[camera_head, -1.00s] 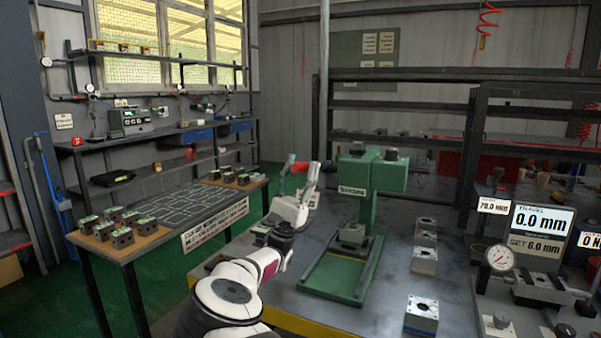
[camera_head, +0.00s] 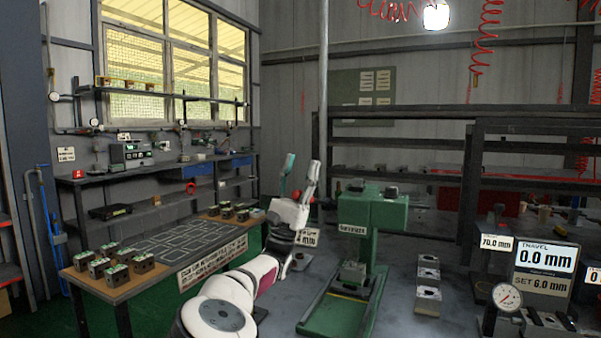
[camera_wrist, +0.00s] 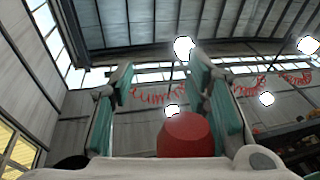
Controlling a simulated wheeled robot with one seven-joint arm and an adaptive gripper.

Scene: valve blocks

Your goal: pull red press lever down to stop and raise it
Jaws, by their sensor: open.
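The green press (camera_head: 372,215) stands on the bench right of my arm, on its green base frame. A block sits under its ram. My gripper (camera_head: 301,174) is left of the press head, pointing up, with its fingers spread and teal pads showing. In the wrist view my gripper (camera_wrist: 165,105) is open, and a round red knob (camera_wrist: 187,135) shows low between the fingers, nearer the right one. I cannot tell whether it touches a pad. The lever's shaft is hidden.
A display (camera_head: 545,270) at the right reads travel 0.0 mm, set 6.0 mm. Metal blocks (camera_head: 428,282) lie right of the press. A side table (camera_head: 190,245) at the left carries several blocks. Dark racks stand behind the press.

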